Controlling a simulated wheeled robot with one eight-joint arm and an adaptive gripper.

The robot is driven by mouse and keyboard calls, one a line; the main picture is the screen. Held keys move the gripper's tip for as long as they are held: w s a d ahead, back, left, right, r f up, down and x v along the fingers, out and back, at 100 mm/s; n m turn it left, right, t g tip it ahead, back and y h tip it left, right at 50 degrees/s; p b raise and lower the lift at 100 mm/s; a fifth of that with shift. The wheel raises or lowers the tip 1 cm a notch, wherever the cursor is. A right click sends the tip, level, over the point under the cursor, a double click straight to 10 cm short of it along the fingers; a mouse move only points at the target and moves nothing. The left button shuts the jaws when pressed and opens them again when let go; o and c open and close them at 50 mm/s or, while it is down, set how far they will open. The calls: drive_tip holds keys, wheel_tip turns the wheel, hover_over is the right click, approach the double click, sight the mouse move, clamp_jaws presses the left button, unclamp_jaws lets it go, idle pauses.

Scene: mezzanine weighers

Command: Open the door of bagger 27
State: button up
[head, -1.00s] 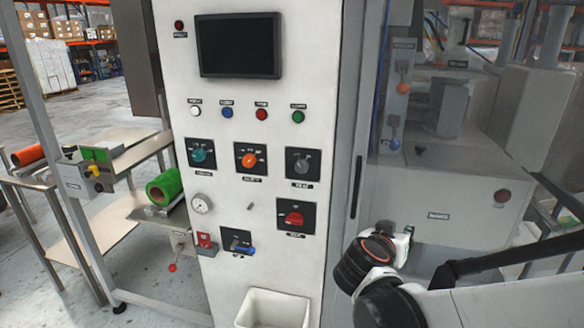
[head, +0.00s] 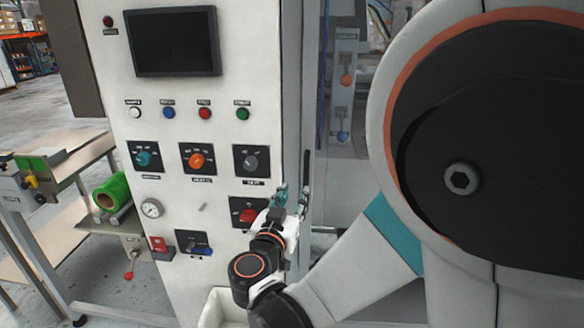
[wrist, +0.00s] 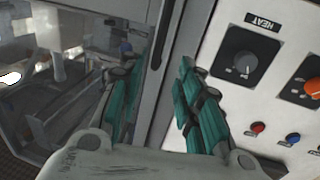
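The bagger's door is a see-through panel (head: 338,150) in a grey frame, right of the white control panel. It looks shut. A dark upright handle (head: 305,170) is on the door's left edge. My gripper (head: 291,198) is open in front of this edge, near the handle's lower part. In the wrist view my gripper's teal fingers (wrist: 158,90) stand apart, with a dark upright strip (wrist: 163,45), seemingly the handle, showing beyond the gap. I cannot tell whether either finger touches it. The door panel (wrist: 70,65) fills the left of that view. No number 27 is readable.
The white control panel (head: 225,105) with knobs, coloured buttons and a screen (head: 172,42) stands just left of the handle. A red rotary switch (head: 248,216) is close to my gripper. A white bin (head: 212,310) sits below. My upper arm covers the right side.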

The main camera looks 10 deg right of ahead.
sight(306, 175)
drive_tip(key=b+x, duration=0.2)
drive_tip(key=x, duration=1)
drive_tip(key=shift+w+d+f, duration=0.1)
drive_tip(key=shift+w+d, duration=0.15)
clamp_jaws()
